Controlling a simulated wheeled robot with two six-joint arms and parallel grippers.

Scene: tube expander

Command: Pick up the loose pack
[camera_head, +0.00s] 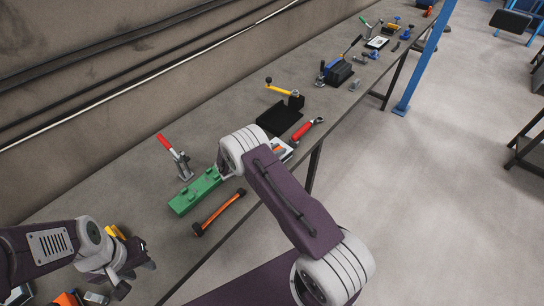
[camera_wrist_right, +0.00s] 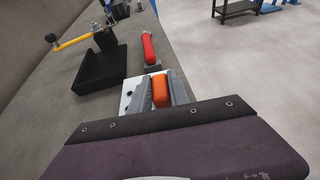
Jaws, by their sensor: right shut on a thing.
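In the right wrist view, an orange block (camera_wrist_right: 160,90), which looks like the loose pack, sits between the fingers of my right gripper (camera_wrist_right: 160,92). The gripper is shut on it. A white plate (camera_wrist_right: 127,97) shows just behind and beside the fingers; I cannot tell whether the block touches it. In the head view my right arm hides the block and most of the right gripper; a bit of the white part (camera_head: 284,146) shows beside the wrist. My left gripper (camera_head: 138,279) is low at the left above the bench, its fingers apart and empty.
On the bench (camera_head: 150,215) lie a green block (camera_head: 195,191), an orange-and-black tool (camera_head: 219,212), a red-handled clamp (camera_head: 178,158), a red-handled tool (camera_head: 305,130) and a black base with a yellow lever (camera_head: 279,117). Several more tools stand farther along.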

